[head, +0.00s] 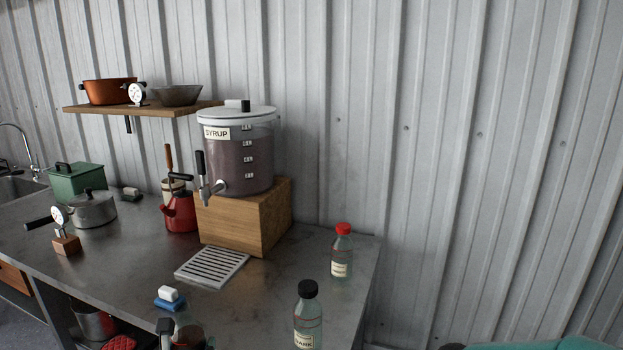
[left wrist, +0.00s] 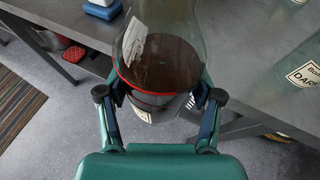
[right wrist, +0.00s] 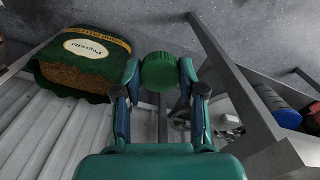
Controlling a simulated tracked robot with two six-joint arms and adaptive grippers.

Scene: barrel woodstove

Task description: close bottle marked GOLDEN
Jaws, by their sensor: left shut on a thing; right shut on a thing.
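My left gripper (left wrist: 163,98) is shut around a clear bottle (left wrist: 160,50) with dark liquid and a red line around it. Its label is mostly hidden, so I cannot read its name; its mouth is out of view. In the head view this gripper (head: 180,338) is cut off at the bottom edge, by the table front. My right gripper (right wrist: 159,85) is shut on a green ribbed cap (right wrist: 159,70), away from the bottle. A black-capped bottle marked DARK (head: 307,318) and a red-capped bottle (head: 342,252), label too small to read, stand upright on the table.
A syrup dispenser (head: 237,160) stands on a wooden block (head: 245,218) behind a slotted drip tray (head: 212,267). A blue and white sponge (head: 170,298) lies near the table front. A labelled sack (right wrist: 85,62) lies on ridged metal (right wrist: 50,125) beside the right gripper.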

